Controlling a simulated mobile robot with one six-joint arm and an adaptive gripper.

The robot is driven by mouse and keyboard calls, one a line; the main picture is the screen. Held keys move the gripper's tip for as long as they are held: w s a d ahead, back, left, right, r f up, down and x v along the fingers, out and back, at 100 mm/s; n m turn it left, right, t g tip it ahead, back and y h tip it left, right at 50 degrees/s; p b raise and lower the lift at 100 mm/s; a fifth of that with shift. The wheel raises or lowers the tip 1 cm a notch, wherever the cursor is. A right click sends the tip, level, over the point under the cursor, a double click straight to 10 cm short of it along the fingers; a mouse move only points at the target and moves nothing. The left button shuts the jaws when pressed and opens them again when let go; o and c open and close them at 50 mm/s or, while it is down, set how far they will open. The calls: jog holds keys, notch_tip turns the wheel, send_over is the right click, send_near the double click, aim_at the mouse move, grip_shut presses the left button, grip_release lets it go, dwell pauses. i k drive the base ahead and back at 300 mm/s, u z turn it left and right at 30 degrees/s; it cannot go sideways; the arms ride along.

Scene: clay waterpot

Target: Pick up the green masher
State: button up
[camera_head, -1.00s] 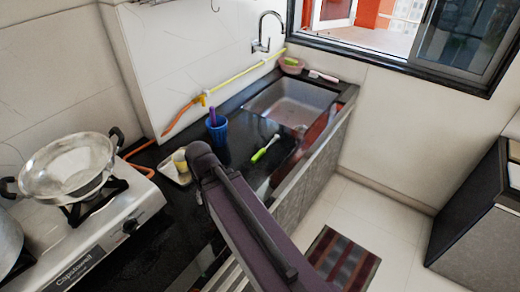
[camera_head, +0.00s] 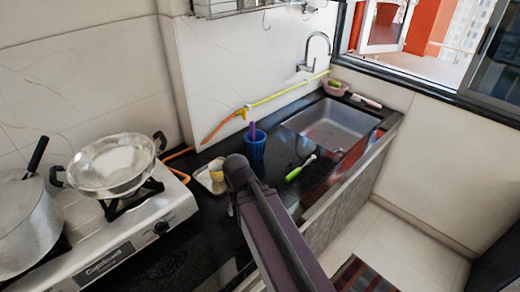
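A green-handled utensil with a pale end, which looks like the green masher (camera_head: 300,168), lies on the black counter (camera_head: 281,206) in front of the sink. My dark arm comes up from the bottom of the picture, to the left of the utensil and apart from it in the picture. My gripper is not in view; I cannot tell whether it is open or shut.
A blue cup (camera_head: 255,150) and a white tray (camera_head: 203,178) with a yellow cup (camera_head: 217,172) stand left of the utensil. The sink (camera_head: 335,121) is behind it. A stove (camera_head: 150,222) with a metal pan (camera_head: 113,165) and a large pot (camera_head: 25,225) is at left.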

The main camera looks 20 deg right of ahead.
aim_at(297, 171)
jog(key=u, duration=0.1)
jog(key=k, duration=0.5)
jog(key=z, duration=0.85)
jog(key=i, duration=0.65)
